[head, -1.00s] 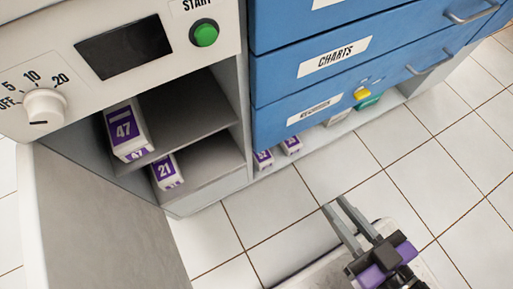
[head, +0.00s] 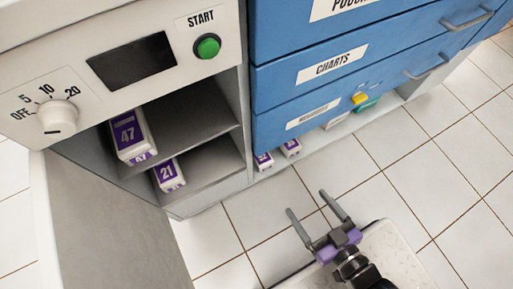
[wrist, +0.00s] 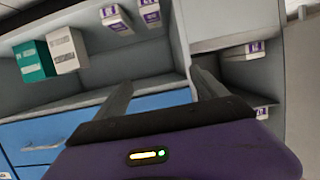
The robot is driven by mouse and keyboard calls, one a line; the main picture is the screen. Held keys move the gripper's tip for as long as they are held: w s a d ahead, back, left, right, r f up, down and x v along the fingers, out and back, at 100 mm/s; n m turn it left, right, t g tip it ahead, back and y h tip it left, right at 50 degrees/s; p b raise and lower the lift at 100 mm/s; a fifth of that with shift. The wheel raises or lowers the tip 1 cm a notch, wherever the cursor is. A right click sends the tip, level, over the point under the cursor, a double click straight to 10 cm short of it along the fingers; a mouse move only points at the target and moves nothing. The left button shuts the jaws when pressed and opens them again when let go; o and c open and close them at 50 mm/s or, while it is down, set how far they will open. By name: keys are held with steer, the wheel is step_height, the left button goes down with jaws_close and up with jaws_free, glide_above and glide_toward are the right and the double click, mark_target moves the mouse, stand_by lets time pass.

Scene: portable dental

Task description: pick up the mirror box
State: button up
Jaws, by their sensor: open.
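No label that I can read says mirror, so I cannot tell which box is the mirror box. A teal box (head: 368,103) and a white box (head: 337,121) stand low under the blue drawers, partly hidden; the wrist view shows the teal box (wrist: 34,62) beside the white box (wrist: 67,50). Two purple-and-white boxes stand left of them, one (head: 264,161) and another (head: 290,147). My gripper (head: 306,203) is open and empty over the floor, in front of these boxes and apart from them. Its fingers (wrist: 160,78) point toward the low shelf in the wrist view.
Blue drawers (head: 385,60) overhang the low shelf. The tiled floor (head: 400,165) is clear at right.

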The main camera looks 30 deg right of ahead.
steer(key=w+f+p, duration=0.1)
steer(key=w+f, duration=0.6)
steer(key=f, duration=0.2)
steer(key=p, duration=0.2)
glide_toward(263, 158)
steer(key=w, duration=0.2)
steer(key=w+f, duration=0.1)
steer(key=shift+w+a+g, duration=0.15)
steer(key=shift+w+g, duration=0.2)
steer(key=shift+g, duration=0.05)
steer(key=shift+b+x, duration=2.4)
steer(key=shift+x, duration=1.8)
steer(key=shift+s, duration=0.1)
steer(key=c, duration=1.7)
jaws_close()
steer(key=shift+d+r+p, duration=0.15)
steer(key=shift+d+p, duration=0.05)
steer(key=shift+p, duration=0.1)
